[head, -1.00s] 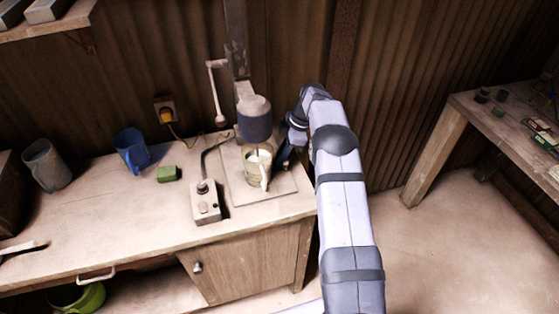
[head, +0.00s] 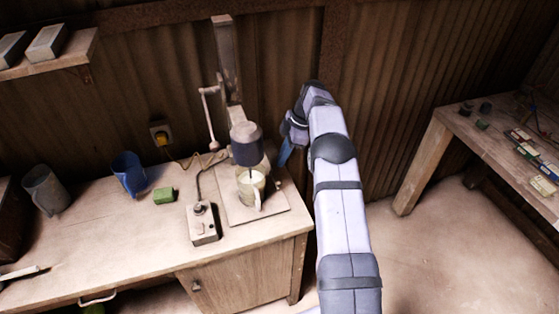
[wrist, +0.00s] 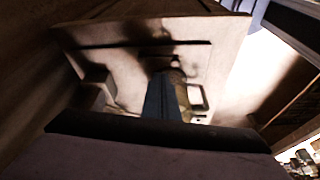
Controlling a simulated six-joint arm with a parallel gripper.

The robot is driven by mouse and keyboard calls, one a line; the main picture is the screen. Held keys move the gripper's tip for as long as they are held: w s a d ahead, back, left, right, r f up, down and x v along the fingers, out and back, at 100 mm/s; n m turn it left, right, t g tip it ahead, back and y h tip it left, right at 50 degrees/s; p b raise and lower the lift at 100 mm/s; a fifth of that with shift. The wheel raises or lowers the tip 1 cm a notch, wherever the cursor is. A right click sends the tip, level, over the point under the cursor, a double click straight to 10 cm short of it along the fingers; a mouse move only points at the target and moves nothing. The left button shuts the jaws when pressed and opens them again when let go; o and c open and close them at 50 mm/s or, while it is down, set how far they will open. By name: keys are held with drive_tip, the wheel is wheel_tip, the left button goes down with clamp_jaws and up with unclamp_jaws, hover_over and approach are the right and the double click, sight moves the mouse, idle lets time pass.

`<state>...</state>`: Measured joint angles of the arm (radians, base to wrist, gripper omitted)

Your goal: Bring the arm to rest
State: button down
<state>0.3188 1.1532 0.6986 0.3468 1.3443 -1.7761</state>
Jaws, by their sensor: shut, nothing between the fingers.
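My arm reaches forward from the bottom of the head view, to the right of the bench. My gripper (head: 285,156) is at its far end, mostly turned away and partly hidden by the wrist. It is to the right of the press (head: 247,145) and the light mug (head: 250,189) under it, apart from both. In the wrist view the blue fingers (wrist: 162,98) are together with nothing held. The mug stands upright on the press's base plate (head: 272,206).
The wooden bench (head: 120,235) carries a switch box (head: 202,225), a green block (head: 163,195), a blue mug (head: 129,172) and a grey mug (head: 44,188). The corrugated wall (head: 385,80) is behind. A second table (head: 440,150) stands at right; floor between is clear.

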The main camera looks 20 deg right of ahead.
drive_tip(key=shift+d+r, duration=0.1)
drive_tip(key=shift+r, duration=0.45)
drive_tip(key=s+a+r+m+h, duration=0.1)
drive_tip(key=s+a+r+m, duration=0.25)
drive_tip(key=s, duration=0.35)
drive_tip(key=s+a+r+m+h, duration=0.1)
drive_tip(key=s+a+r+m, duration=0.3)
drive_tip(key=s, duration=0.3)
drive_tip(key=s+a+f+m+h, duration=0.1)
drive_tip(key=s+m, duration=0.3)
drive_tip(key=s, duration=0.6)
drive_tip(key=s+a+f+m+h, duration=0.1)
drive_tip(key=s+m, duration=0.3)
drive_tip(key=s, duration=0.7)
drive_tip(key=shift+s+a+f+g, duration=0.2)
drive_tip(key=shift+a+f+g, duration=0.25)
drive_tip(key=shift+f, duration=0.35)
